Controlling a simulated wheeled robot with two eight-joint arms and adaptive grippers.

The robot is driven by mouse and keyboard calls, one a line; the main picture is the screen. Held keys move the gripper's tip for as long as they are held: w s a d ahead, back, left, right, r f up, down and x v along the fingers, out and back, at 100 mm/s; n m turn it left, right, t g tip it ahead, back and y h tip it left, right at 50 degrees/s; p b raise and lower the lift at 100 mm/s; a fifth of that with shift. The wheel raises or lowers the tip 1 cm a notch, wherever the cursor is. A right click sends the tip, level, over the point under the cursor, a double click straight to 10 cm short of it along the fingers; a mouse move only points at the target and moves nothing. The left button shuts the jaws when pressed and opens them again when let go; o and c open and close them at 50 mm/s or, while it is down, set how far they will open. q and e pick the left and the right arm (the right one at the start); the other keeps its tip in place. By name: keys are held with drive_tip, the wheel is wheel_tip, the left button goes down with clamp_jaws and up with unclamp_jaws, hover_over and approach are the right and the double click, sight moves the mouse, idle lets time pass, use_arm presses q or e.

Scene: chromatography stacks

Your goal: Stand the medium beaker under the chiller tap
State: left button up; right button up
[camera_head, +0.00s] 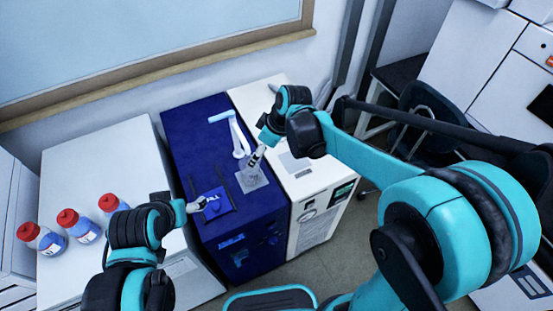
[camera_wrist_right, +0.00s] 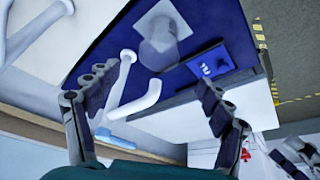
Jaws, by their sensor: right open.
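The clear beaker (camera_head: 251,177) stands on a pale square on top of the dark blue chiller (camera_head: 185,125). In the right wrist view the beaker (camera_wrist_right: 163,33) shows faintly at top centre, beyond the fingertips. The white tap (camera_head: 238,135) rises from the chiller just behind the beaker; in the right wrist view the tap (camera_wrist_right: 140,100) lies between my fingers. My right gripper (camera_head: 256,158) is above the beaker, open and empty, its fingers (camera_wrist_right: 160,90) wide apart. My left gripper (camera_head: 197,206) is at the chiller's left side; its jaws are unclear.
A blue panel with white marks (camera_head: 214,201) lies on the chiller top, left of the beaker. A white instrument (camera_head: 300,170) stands right of the chiller. Several red-capped bottles (camera_head: 68,220) stand on the white cabinet (camera_head: 105,165) at left. A wall with a framed board is behind.

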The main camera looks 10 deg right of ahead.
drive_tip(key=s+d+r+m+t+h, duration=0.1)
drive_tip(key=s+d+m+t+h, duration=0.1)
drive_tip(key=s+d+m, duration=0.3)
drive_tip(key=s+d+r+m+t+h, duration=0.1)
drive_tip(key=s+d+r+m+t, duration=0.1)
drive_tip(key=s+d+m, duration=0.4)
drive_tip(key=s+d, duration=0.3)
drive_tip(key=s, duration=0.2)
drive_tip(key=shift+s+r+t+h, duration=0.2)
drive_tip(key=shift+r+t+h, duration=0.1)
drive_tip(key=shift+h, duration=0.1)
drive_tip(key=shift+f, duration=0.1)
wheel_tip(320, 180, down, 3)
drive_tip(key=b, duration=0.3)
